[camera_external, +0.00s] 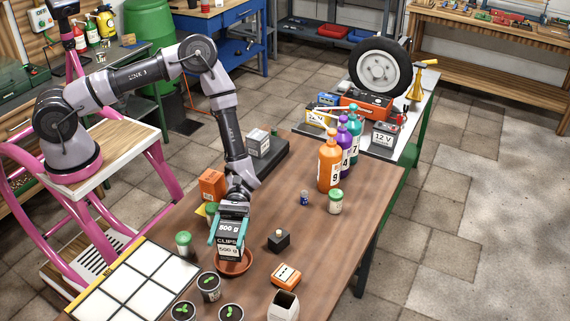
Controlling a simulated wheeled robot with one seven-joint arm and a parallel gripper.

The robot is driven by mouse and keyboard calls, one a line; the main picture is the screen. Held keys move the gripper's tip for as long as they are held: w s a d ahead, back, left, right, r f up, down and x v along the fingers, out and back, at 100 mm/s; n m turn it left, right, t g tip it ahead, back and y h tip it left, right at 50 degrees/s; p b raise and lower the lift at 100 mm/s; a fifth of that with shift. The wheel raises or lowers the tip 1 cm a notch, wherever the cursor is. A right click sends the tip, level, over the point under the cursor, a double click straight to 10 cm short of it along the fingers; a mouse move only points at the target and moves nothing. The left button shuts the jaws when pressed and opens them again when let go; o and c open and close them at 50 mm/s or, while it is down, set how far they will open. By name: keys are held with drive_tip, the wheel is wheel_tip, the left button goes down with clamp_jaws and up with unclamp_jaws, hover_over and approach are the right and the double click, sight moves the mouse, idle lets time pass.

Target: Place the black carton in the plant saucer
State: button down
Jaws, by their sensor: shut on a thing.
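The black carton (229,242), marked "500 g" and "CLIPS", is upright in my gripper (228,240). My gripper points down and is shut on it, with a teal finger on each side. The plant saucer (246,266) is a round terracotta dish on the wooden table. The carton's lower end is over the saucer's left part in this view and covers some of it. I cannot tell whether the carton touches the saucer's floor or hangs just above it.
Around the saucer stand a green-lidded jar (184,244), seedling pots (209,286), a black box (279,240) and an orange box (286,275). An orange bottle (329,166) stands farther back. The table (335,225) is clear toward its right edge.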

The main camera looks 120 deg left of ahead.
sight(228, 247)
drive_tip(key=shift+f, duration=1.45)
drive_tip(key=shift+f, duration=0.3)
drive_tip(key=shift+f, duration=0.15)
unclamp_jaws()
